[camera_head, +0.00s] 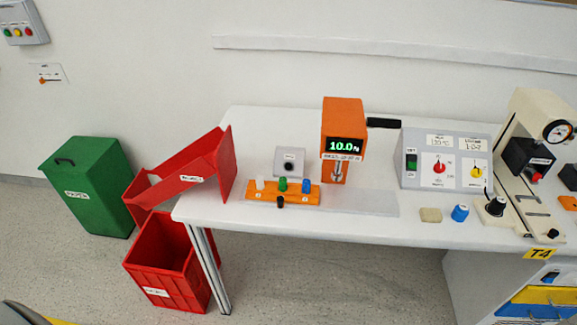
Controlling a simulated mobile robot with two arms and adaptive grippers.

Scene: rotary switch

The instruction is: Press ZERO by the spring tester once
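The orange spring tester (343,120) stands on the white table, and its green display reads about 10.0 N. A metal plunger or spring part (338,172) shows under its head. Left of the tester is a small grey box with a dark round button (289,166). It may be the ZERO button, but I cannot read a label on it. An orange rack (268,196) with white, green and blue pieces sits in front of the box, with a small black knob or piece (280,202) at its front edge. Neither of my grippers is in view.
A grey control panel (445,160) and a cream press (545,110) stand on the right. Loose knobs and a beige block (430,215) lie before the panel. A red chute (190,170) hangs at the table's left end above a red crate (163,262). A green bin (95,195) stands far left.

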